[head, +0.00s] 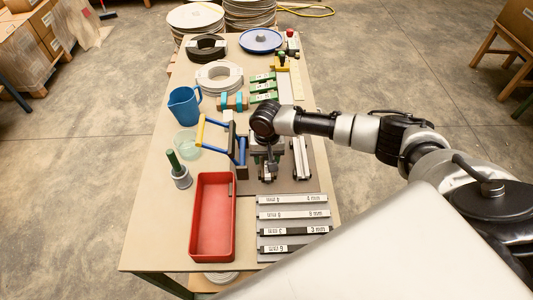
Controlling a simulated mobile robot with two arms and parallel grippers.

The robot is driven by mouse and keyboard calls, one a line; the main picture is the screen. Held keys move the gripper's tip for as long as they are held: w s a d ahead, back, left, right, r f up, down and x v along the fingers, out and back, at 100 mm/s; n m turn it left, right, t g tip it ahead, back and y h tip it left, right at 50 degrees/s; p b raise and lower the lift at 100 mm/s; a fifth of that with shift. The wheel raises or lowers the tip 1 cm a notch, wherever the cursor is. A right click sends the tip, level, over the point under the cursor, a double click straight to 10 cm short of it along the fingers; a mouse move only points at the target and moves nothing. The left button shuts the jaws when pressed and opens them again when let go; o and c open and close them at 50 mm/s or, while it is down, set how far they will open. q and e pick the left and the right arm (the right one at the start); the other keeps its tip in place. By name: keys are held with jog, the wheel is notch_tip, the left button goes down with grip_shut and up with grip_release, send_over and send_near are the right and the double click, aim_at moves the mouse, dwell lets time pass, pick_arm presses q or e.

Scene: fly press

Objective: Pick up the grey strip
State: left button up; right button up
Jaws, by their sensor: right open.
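My right gripper (268,177) points down over the dark base plate in the middle of the bench, its fingers apart. I cannot make out anything between them. A light grey bar (301,158) lies on the plate just right of the gripper, apart from it. Grey strips (292,214) with white thickness labels lie in a rack at the front right; some rows there look black. I cannot tell which piece is the grey strip of the task. The small press with blue bars and a yellow handle (201,130) stands left of the gripper, partly hidden by my arm. My left gripper is not in view.
A red tray (231,215) lies at the front, with a green-handled tool (178,170), a clear bowl (187,141) and a blue jug (184,105) on the left.

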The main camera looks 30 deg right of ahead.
grip_shut()
jog(key=shift+r, duration=0.15)
dwell(0.4)
